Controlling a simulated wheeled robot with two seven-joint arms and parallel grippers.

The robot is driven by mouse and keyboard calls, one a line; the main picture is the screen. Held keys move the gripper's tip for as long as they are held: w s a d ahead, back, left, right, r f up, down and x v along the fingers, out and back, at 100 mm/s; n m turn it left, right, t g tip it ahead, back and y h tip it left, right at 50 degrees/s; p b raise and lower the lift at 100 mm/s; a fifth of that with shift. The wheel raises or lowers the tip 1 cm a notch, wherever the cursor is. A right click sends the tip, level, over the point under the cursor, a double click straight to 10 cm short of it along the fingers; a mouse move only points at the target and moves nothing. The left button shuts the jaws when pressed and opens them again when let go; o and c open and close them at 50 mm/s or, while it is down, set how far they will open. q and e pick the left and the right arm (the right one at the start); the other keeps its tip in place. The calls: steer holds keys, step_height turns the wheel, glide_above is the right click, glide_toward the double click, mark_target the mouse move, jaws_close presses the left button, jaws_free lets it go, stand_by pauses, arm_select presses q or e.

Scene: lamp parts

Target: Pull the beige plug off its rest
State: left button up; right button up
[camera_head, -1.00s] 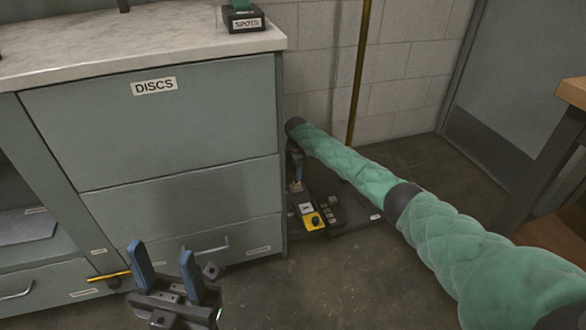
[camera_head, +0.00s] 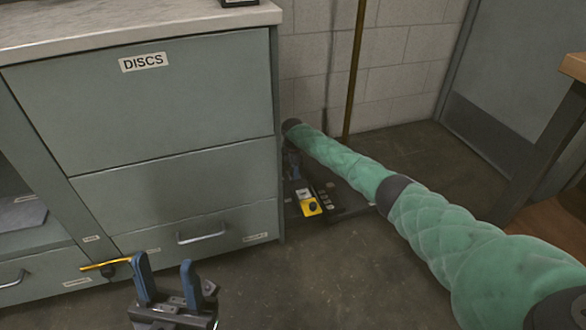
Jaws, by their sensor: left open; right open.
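I cannot pick out the beige plug for certain. A small pale piece (camera_head: 303,194) sits on a yellow block (camera_head: 311,208) on a dark low unit on the floor, right of the cabinet; it is too small to identify. My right arm, in a green sleeve, reaches from the right to the cabinet's side. My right gripper (camera_head: 292,168) hangs below its dark wrist, close to the pale piece, mostly dark and partly hidden; it is open. My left gripper (camera_head: 163,263) is at the bottom left, its two blue fingers apart with nothing between them.
A grey-green cabinet (camera_head: 172,110) marked DISCS fills the left. A yellow rod (camera_head: 105,264) with a dark knob is by its lower drawer, left of my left gripper. A brass pole (camera_head: 355,70) stands by the wall. A wooden table (camera_head: 574,66) is at right. The middle floor is clear.

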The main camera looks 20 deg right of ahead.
jaws_close()
steer(key=shift+r+p, duration=0.95)
steer(key=shift+p, duration=0.1)
stand_by(0.7)
steer(key=shift+r+p, duration=0.7)
steer(key=shift+p, duration=0.05)
steer(key=shift+r+p, duration=2.05)
